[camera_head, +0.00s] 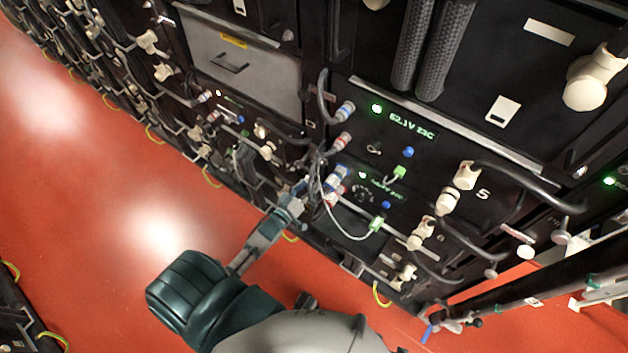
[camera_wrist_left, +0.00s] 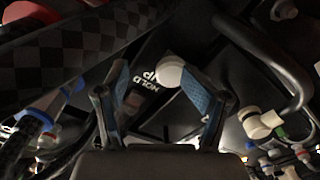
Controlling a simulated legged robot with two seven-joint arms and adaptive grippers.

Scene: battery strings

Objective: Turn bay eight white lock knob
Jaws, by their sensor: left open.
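A round white knob (camera_wrist_left: 171,71) shows in the left wrist view, in front of a dark panel. A printed label (camera_wrist_left: 148,80) lies beside it. My left gripper (camera_wrist_left: 154,70) is open, with a blue-padded finger on each side. The knob sits near the tip of the right-hand finger; I cannot tell whether they touch. In the head view my left gripper (camera_head: 297,198) reaches up to the rack front, just left of the blue and red cable plugs. I cannot pick out this knob there, nor read a bay eight number. My right gripper is not in view.
A thick checkered cable (camera_wrist_left: 85,52) crosses the upper left of the wrist view. A black cable with a white plug (camera_wrist_left: 262,122) hangs at the right. The black battery rack (camera_head: 450,140) carries many protruding plugs and looped cables. The red floor (camera_head: 90,220) is clear at left.

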